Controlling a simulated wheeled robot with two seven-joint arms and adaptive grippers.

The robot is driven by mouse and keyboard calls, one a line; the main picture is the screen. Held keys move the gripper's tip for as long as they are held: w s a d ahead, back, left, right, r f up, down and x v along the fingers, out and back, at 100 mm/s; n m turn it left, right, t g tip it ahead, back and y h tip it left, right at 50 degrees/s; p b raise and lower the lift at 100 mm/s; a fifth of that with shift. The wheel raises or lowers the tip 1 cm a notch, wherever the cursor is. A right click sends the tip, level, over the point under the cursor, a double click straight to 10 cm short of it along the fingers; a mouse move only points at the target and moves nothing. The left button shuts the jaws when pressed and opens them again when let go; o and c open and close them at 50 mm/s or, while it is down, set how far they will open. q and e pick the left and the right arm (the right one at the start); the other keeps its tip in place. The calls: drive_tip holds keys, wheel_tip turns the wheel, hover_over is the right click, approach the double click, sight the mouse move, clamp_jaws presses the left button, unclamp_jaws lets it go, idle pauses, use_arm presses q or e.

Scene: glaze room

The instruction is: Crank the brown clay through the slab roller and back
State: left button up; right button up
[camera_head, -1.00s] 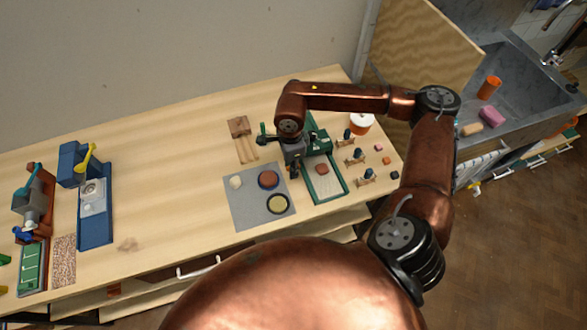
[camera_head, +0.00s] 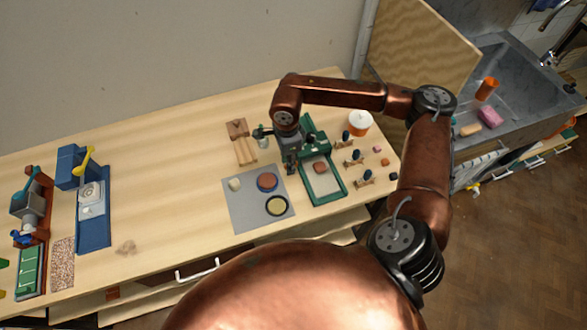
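The green slab roller (camera_head: 338,190) stands at the right part of the bench, with a pale bed in a green frame. A small brown clay piece (camera_head: 320,167) lies on that bed, near its roller end. My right gripper (camera_head: 292,170) points down just left of the roller. Its fingers are small and dark, and I cannot tell whether they are open or shut or whether they touch the roller. A dark green knob (camera_head: 259,132) shows left of my wrist; its link to the roller is hidden behind my arm. My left gripper is not in view.
A grey mat (camera_head: 236,215) with several round pieces lies left of the roller. Wooden tools (camera_head: 245,152), small stamps (camera_head: 355,158) and a white-and-orange tub (camera_head: 360,123) surround it. A blue machine (camera_head: 94,230) stands far left.

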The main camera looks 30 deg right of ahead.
drive_tip(key=shift+w+d+r, duration=0.15)
drive_tip(key=shift+w+r, duration=0.05)
drive_tip(key=shift+w, duration=0.45)
drive_tip(key=shift+w+d+r, duration=0.15)
drive_tip(key=shift+w+r, duration=0.15)
drive_tip(key=shift+w, duration=0.25)
drive_tip(key=shift+w+d+r, duration=0.1)
drive_tip(key=shift+w+r, duration=0.15)
drive_tip(key=shift+w, duration=0.4)
drive_tip(key=shift+w+d+b, duration=0.2)
drive_tip(key=shift+w+b, duration=0.2)
drive_tip(key=shift+w, duration=0.3)
drive_tip(key=shift+w+d+b, duration=0.15)
drive_tip(key=shift+w+b, duration=0.2)
drive_tip(key=shift+w, duration=0.3)
drive_tip(key=shift+w, duration=0.1)
